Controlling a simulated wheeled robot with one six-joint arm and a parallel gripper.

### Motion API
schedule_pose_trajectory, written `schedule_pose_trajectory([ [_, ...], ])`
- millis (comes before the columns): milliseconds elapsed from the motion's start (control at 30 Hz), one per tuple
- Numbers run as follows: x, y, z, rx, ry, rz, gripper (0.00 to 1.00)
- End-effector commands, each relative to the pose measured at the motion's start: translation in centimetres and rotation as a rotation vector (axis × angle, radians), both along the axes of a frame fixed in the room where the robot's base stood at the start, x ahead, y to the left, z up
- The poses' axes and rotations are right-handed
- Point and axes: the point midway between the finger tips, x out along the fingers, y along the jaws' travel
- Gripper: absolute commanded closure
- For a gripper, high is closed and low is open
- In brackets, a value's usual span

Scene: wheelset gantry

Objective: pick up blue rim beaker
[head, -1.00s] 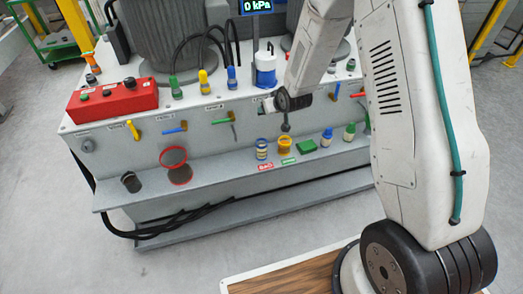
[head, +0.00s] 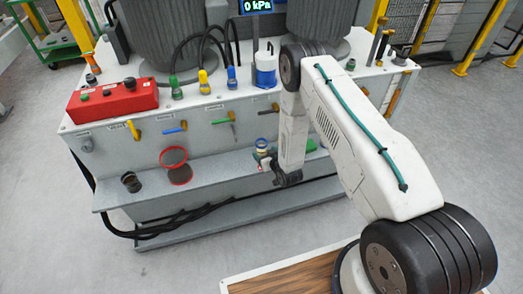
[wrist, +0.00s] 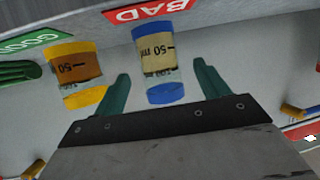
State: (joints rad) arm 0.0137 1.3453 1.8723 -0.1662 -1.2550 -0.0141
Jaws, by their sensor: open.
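The blue rim beaker (wrist: 155,48) shows upside down in the wrist view, with pale contents, a "50 ml" mark and blue at both ends. In the head view the beaker (head: 262,146) stands on the shelf, just left of my arm. My gripper (wrist: 160,68) is open, with one green finger on each side of the beaker in the picture. The fingers look apart from it, and how far off they are in depth I cannot tell. In the head view my fingers are hard to make out.
A yellow-rimmed beaker (wrist: 77,63) stands close beside it, near my left-hand finger in the wrist view. A red "BAD" label (wrist: 148,10) and a green "GOOD" label (wrist: 35,40) mark the shelf.

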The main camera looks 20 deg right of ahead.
Motion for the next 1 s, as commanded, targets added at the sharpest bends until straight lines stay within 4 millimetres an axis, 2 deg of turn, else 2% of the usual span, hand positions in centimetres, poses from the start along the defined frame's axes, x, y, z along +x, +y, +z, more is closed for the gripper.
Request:
schedule_pose_trajectory([
  [300, 3.9, 0.6, -1.9, 0.001, 0.001, 0.0, 0.26],
  [567, 4.3, 0.6, -2.1, 0.001, 0.002, 0.0, 0.26],
  [600, 4.3, 0.6, -2.1, 0.001, 0.002, 0.0, 0.29],
  [767, 4.3, 0.6, -2.1, 0.001, 0.002, 0.0, 0.73],
  [800, 4.3, 0.6, -2.1, 0.001, 0.002, 0.0, 0.77],
  [1000, 4.3, 0.6, -2.0, 0.001, 0.001, 0.0, 0.78],
])
